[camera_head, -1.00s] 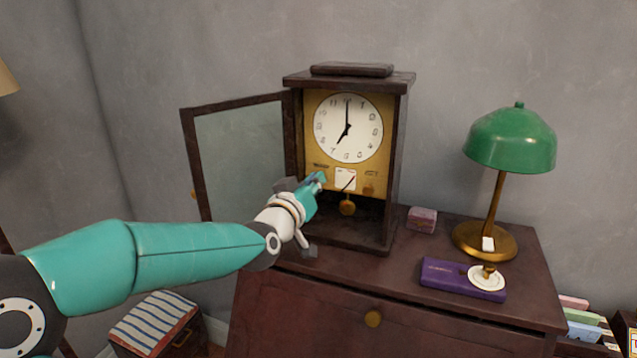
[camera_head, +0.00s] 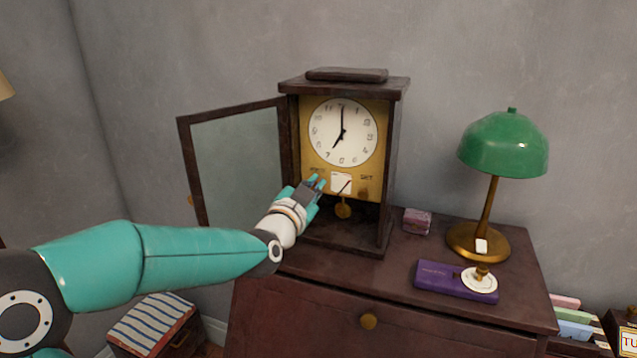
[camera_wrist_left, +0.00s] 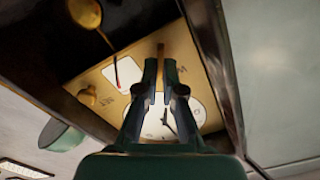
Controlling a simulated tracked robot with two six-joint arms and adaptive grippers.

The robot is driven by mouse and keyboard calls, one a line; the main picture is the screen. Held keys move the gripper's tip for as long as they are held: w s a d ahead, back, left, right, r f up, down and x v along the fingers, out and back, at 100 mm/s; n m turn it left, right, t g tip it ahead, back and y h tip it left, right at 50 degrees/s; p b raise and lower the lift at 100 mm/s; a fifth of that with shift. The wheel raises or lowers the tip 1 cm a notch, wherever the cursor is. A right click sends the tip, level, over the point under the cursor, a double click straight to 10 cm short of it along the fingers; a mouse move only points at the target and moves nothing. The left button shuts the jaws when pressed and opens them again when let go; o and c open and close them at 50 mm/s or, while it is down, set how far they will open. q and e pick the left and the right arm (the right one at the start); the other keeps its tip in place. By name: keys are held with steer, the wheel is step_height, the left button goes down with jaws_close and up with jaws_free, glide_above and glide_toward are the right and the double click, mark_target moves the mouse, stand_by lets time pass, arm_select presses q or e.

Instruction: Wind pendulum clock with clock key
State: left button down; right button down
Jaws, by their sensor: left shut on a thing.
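The pendulum clock (camera_head: 397,165) stands on the cabinet with its glass door (camera_head: 240,150) swung open to the left. Its white dial (camera_head: 342,132) shows about seven o'clock. My left gripper (camera_head: 316,181) is at the lower left of the face plate. In the left wrist view its fingers (camera_wrist_left: 160,70) are shut on a narrow brown piece, the clock key (camera_wrist_left: 160,49), at the plate. I cannot tell whether the key sits in a hole.
A green lamp (camera_head: 505,145), a small pink box (camera_head: 417,221) and a purple case (camera_head: 440,280) with a white disc on it stand right of the clock on the cabinet top (camera_head: 395,265). The open door lies close to my left wrist.

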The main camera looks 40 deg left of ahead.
arm_select(q)
steer(key=shift+d+r+m, duration=0.15)
steer(key=shift+r+m, duration=0.15)
steer(key=shift+m, duration=0.3)
steer(key=c, duration=1.3)
jaws_free()
steer(key=shift+d, duration=0.15)
steer(key=shift+f, duration=0.2)
